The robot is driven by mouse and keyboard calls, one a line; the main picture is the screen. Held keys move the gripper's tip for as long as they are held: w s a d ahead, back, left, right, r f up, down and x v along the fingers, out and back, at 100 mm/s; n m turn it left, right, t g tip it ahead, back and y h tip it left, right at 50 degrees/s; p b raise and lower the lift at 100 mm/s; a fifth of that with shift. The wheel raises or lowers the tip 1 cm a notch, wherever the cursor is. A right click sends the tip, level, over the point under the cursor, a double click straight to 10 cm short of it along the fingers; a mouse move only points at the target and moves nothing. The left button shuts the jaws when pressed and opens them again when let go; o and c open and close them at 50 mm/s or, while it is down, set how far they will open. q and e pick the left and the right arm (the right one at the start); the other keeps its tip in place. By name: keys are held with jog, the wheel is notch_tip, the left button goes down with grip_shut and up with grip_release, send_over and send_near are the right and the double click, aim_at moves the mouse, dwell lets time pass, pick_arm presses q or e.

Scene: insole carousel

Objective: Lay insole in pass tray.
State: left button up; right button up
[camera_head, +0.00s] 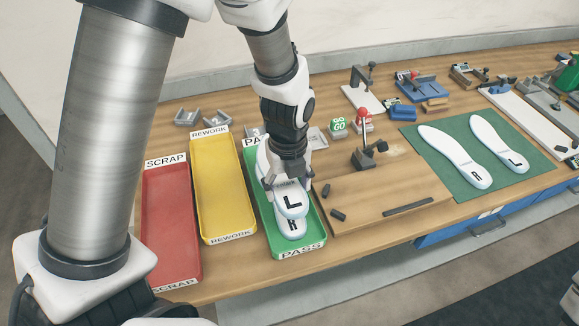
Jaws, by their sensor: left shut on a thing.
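The green pass tray (312,245) lies on the bench, right of the yellow tray. My left gripper (289,183) is over the pass tray, pointing down, and is shut on a white insole marked L (292,208). A second white insole marked R (291,231) lies in the pass tray, partly hidden under the L insole. I cannot tell whether the L insole touches it. My right gripper is not in view.
A yellow rework tray (222,190) and a red scrap tray (170,225) stand to the left. A wooden board with a toggle clamp (368,155) is close on the right. A green mat (455,150) with another pair of insoles lies farther right.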

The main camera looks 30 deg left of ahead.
pick_arm(q)
jog(key=shift+s+d+f+b, duration=0.2)
jog(key=shift+s+f+b, duration=0.35)
jog(key=shift+f+b, duration=0.3)
jog(key=f+b, duration=0.1)
jog(key=f, duration=0.1)
jog(key=w+f+b, duration=0.1)
jog(key=shift+a+f+b, duration=0.3)
jog(key=shift+a, duration=0.05)
jog(key=shift+d+f, duration=0.1)
jog(key=shift+f, duration=0.05)
jog(key=shift+s+b, duration=0.15)
jog(key=shift+b, duration=0.15)
jog(key=shift+s+d, duration=0.1)
jog(key=o, duration=1.3)
jog(key=shift+c, duration=0.2)
